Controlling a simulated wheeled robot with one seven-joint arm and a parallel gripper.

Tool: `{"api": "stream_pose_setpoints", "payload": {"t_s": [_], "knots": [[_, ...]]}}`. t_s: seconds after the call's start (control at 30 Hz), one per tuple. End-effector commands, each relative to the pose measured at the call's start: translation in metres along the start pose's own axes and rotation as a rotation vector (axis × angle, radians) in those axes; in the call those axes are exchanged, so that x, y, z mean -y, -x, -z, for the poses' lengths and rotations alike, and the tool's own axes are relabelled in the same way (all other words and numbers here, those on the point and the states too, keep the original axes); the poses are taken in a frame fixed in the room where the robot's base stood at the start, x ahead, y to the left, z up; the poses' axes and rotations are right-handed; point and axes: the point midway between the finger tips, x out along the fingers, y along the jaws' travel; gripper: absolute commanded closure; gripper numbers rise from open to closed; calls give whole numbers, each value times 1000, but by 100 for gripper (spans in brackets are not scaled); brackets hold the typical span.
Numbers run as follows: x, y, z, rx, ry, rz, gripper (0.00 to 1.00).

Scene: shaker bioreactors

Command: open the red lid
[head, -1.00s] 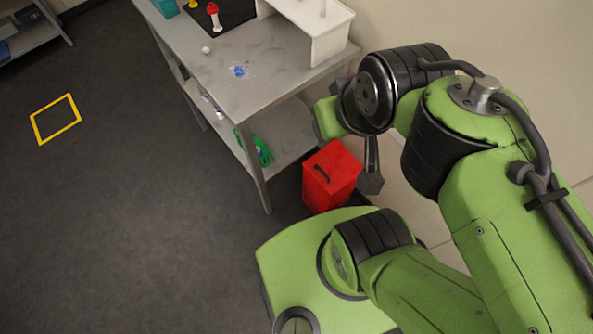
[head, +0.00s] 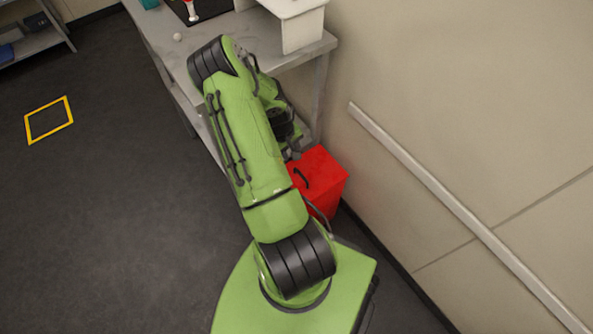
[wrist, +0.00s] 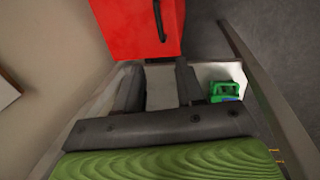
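The red lid (head: 322,166) is the flat top of a red box (head: 326,200) on the floor beside the table. It looks closed, and a dark curved handle (head: 301,178) sits on it. My arm covers the box's left part in the head view. In the wrist view the red lid (wrist: 125,28) fills the top, with the handle (wrist: 160,20) near its right edge. My gripper (wrist: 158,68) points toward the box, its two dark fingers apart with nothing between them. No contact with the handle shows. The gripper is mostly hidden behind my arm in the head view.
A grey table (head: 150,22) stands behind my arm, with a white stand (head: 300,25) on it. A beige wall (head: 440,90) with a pale rail (head: 450,205) closes off the right side. A green item (wrist: 223,90) lies near the gripper in the wrist view. Dark floor lies open at left.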

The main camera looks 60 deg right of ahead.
Motion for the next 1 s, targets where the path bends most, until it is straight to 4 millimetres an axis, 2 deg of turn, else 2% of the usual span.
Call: {"api": "stream_pose_setpoints", "payload": {"t_s": [0.03, 0.3, 0.5, 0.67, 0.93, 1.0], "knots": [[1, -14, -1, 4, 0, 2, 62], [3, -84, -2, 4, 1, 3, 62], [3, -127, -1, 3, 0, 4, 62], [2, -142, 0, 2, 0, 3, 62], [2, -143, -1, 2, -1, 3, 62], [2, -143, -1, 2, -1, 3, 73]]}}
